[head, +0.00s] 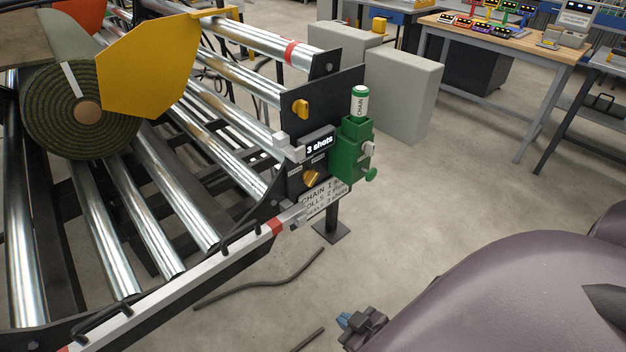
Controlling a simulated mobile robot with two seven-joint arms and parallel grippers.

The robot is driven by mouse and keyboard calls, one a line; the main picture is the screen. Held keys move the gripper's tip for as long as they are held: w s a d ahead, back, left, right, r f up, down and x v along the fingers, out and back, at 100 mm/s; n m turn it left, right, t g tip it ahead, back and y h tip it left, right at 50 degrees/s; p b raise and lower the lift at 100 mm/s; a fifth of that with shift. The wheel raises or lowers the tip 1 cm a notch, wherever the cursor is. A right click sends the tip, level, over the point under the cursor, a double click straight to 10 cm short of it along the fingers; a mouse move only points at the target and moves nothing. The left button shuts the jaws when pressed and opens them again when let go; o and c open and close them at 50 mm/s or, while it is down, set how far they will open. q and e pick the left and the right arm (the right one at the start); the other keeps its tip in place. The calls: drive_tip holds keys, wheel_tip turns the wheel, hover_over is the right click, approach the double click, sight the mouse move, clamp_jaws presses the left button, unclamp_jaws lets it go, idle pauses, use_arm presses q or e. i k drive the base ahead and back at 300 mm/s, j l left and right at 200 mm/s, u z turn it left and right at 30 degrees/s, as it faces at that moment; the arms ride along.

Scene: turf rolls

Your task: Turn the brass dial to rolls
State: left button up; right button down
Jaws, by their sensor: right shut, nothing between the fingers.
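The brass dial (311,178) sits on the black control panel at the end of the roller frame, below the small display (320,143) that reads "3 shots". The labels around the dial are too small to read, so I cannot tell where it points. A white sign (322,200) under it has lines on chain, rolls and what looks like reels, with shots. My right gripper (346,320) is shut and empty, low in the picture, well apart from the dial. My left gripper is not in view.
A yellow knob (300,109) is higher on the panel. A green box (354,150) with a "CHAIN" canister (360,101) stands right beside the dial. A turf roll (60,112) lies on the rollers. Black cable (262,285) is on the floor; the floor right of the panel is clear.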

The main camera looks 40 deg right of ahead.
sight(309, 176)
drive_tip(key=k+l, duration=0.25)
drive_tip(key=k+l+z, duration=0.2)
drive_tip(key=z, duration=1.95)
